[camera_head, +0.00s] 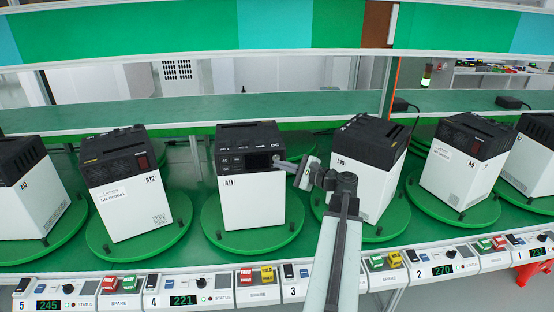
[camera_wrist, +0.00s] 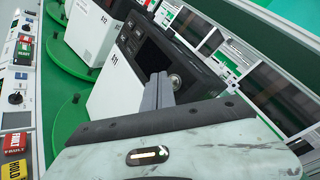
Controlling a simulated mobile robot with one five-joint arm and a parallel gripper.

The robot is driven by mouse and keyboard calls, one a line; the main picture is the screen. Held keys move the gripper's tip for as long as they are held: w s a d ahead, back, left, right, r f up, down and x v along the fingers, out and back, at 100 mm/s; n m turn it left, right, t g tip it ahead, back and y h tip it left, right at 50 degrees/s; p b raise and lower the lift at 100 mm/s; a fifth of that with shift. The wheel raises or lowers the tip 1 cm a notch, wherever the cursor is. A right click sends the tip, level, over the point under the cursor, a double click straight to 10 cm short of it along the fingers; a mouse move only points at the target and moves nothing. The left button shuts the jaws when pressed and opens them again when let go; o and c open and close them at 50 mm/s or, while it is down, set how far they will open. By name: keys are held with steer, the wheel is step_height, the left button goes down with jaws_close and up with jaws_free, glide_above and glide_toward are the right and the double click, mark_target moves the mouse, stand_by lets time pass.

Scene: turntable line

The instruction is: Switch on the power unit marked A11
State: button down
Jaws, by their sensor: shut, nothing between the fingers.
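The power unit marked A11 (camera_head: 252,200) is a white box with a black top panel, standing on a green turntable disc (camera_head: 228,247). Its black panel (camera_head: 248,142) carries small buttons at the left and a dark screen. In the wrist view the A11 unit (camera_wrist: 117,92) is tilted in the picture, with a dark screen (camera_wrist: 152,58) and a round silver button or knob (camera_wrist: 175,81) beside it. My gripper (camera_head: 277,163) is shut and empty at the right end of the panel. In the wrist view its fingers (camera_wrist: 158,88) lie close to the silver button; contact cannot be told.
Unit A12 (camera_head: 125,205) stands to the left and unit A10 (camera_head: 358,180) to the right, each on its own disc. A row of control boxes (camera_head: 190,290) with displays and coloured buttons runs along the front. A green shelf (camera_head: 200,108) lies behind.

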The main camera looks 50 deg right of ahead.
steer(key=shift+w, duration=0.1)
stand_by(0.3)
steer(key=shift+w+d, duration=0.25)
steer(key=shift+w+d, duration=0.2)
steer(key=shift+w, duration=0.1)
stand_by(0.6)
steer(key=shift+s+a, duration=0.45)
steer(key=shift+s, duration=0.15)
stand_by(0.4)
steer(key=s+a, duration=0.1)
steer(key=s, duration=0.1)
steer(key=s+a, duration=0.2)
stand_by(0.9)
